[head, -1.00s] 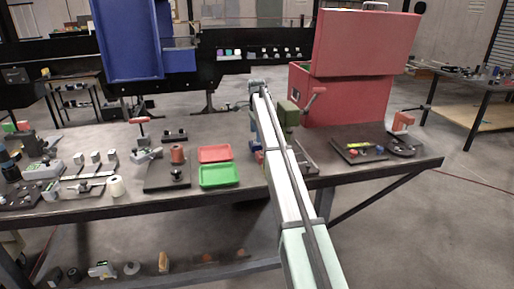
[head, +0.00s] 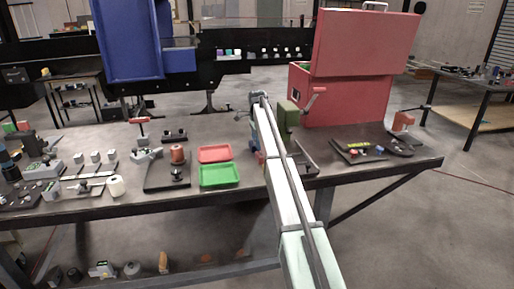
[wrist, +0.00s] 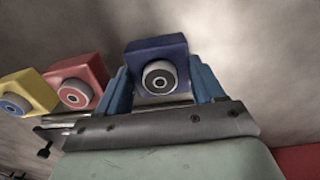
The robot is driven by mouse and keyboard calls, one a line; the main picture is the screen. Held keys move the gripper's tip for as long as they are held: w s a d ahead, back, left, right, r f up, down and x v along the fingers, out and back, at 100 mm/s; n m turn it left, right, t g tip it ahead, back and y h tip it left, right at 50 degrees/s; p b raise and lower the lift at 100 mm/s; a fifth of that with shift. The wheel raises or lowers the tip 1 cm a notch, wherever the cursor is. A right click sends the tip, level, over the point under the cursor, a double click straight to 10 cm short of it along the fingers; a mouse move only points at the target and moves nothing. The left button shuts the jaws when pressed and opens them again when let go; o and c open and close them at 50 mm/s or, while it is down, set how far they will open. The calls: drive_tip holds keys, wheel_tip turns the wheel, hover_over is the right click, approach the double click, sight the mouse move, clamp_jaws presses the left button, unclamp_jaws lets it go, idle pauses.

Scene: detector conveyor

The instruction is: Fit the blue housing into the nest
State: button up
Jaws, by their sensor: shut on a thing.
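The blue housing (wrist: 157,64) is a dark blue block with a round grey and black lens-like part on its face. In the wrist view my gripper (wrist: 160,80) is shut on it, with one blue finger on each side. A red housing (wrist: 78,75) and a yellow housing (wrist: 28,92) of the same shape are to its left, apart from the fingers. In the head view my arm covers most of this area. A small red block (head: 259,157) shows at the arm's left edge. I cannot make out the nest in either view.
A red tray (head: 215,153) and a green tray (head: 220,175) lie left of my arm. A green upright machine (head: 287,118) stands close to its right, before a large red box (head: 345,97). Bench space behind the trays is fairly clear.

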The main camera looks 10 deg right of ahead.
drive_tip(key=c, duration=0.7)
